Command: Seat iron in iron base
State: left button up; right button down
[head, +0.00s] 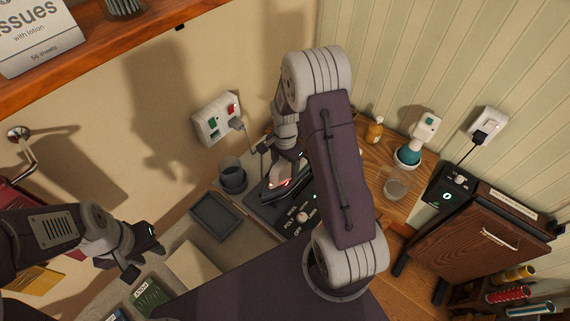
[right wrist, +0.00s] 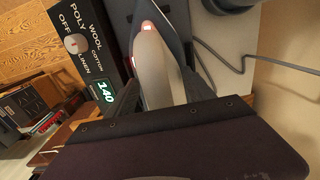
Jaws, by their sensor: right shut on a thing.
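The iron (head: 284,181), dark and grey with a red light, is at the iron base, below my right gripper (head: 287,152). In the right wrist view my right gripper (right wrist: 160,98) is shut on the iron (right wrist: 152,62), with a finger on each side. The dark iron base (head: 268,214) carries a dial and fabric labels; its panel (right wrist: 88,57) reads 140 in the right wrist view. The iron lies along the base beside this panel; I cannot tell whether it is fully seated. My left gripper (head: 146,262) is open and empty, away to the left.
A grey cup (head: 232,178) and a dark tray (head: 216,218) stand left of the base. A grey cable (right wrist: 215,65) runs beside the iron.

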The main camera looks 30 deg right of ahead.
jog(key=shift+w+f, duration=0.1)
jog(key=shift+f, duration=0.5)
jog(key=shift+f+b, duration=0.1)
jog(key=shift+b, duration=0.2)
jog(key=shift+c, duration=1.4)
grip_release()
notch_tip(320, 180, up, 9)
jog(key=shift+r+b, duration=0.1)
jog(key=shift+b, duration=0.45)
